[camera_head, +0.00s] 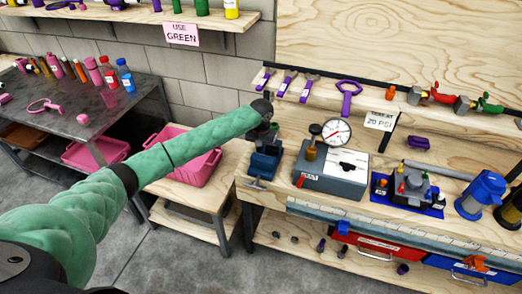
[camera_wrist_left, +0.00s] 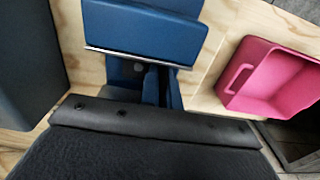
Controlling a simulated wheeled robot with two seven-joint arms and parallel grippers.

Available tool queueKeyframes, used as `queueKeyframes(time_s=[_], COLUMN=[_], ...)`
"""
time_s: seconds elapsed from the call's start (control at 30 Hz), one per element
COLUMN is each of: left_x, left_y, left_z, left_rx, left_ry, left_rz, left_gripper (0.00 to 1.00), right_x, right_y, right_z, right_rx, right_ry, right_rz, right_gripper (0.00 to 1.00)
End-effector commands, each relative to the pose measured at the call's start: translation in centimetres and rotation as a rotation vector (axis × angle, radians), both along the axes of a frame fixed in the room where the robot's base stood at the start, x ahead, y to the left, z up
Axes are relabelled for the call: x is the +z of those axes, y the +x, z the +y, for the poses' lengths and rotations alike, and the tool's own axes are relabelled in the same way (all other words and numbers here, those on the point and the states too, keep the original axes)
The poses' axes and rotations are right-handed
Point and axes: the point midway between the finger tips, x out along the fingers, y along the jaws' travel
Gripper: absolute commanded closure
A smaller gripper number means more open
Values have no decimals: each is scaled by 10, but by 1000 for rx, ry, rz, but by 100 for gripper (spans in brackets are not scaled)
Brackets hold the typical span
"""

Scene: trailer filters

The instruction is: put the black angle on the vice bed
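The blue vice (camera_head: 264,163) stands at the left end of the wooden workbench. In the left wrist view, the vice (camera_wrist_left: 145,28) shows a wide blue jaw with a bright metal edge and narrower blue parts below it. My left gripper (camera_head: 268,126) is just above the vice, small and dark in the head view; its fingers cannot be made out. A dark shape with a ridge and small round marks fills the bottom of the left wrist view. I cannot tell whether it includes the black angle, and I cannot pick the angle out elsewhere. My right gripper is out of view.
A grey box with a gauge (camera_head: 332,172) stands close to the right of the vice. A pink bin (camera_head: 190,165) sits on a lower wooden table at left and shows in the left wrist view (camera_wrist_left: 275,80).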

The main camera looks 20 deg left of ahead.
Motion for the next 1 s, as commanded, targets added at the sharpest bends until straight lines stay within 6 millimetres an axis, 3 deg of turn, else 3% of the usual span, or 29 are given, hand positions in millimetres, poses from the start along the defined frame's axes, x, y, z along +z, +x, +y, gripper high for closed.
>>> queueKeyframes(time_s=[0.1, 0.23, 0.67, 1.0], left_x=[-1, -2, 4, 52], left_y=[0, 0, 1, 1], left_z=[0, 0, 0, 0], left_rx=[0, 0, 0, -1], left_ry=[0, 0, 0, -2], left_rz=[0, 0, -2, -4], left_gripper=[100, 74, 74, 74], right_x=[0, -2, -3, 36], right_y=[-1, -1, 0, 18], right_z=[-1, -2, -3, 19], right_rx=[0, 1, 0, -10], right_ry=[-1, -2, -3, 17], right_rz=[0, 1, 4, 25], right_gripper=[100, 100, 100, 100])
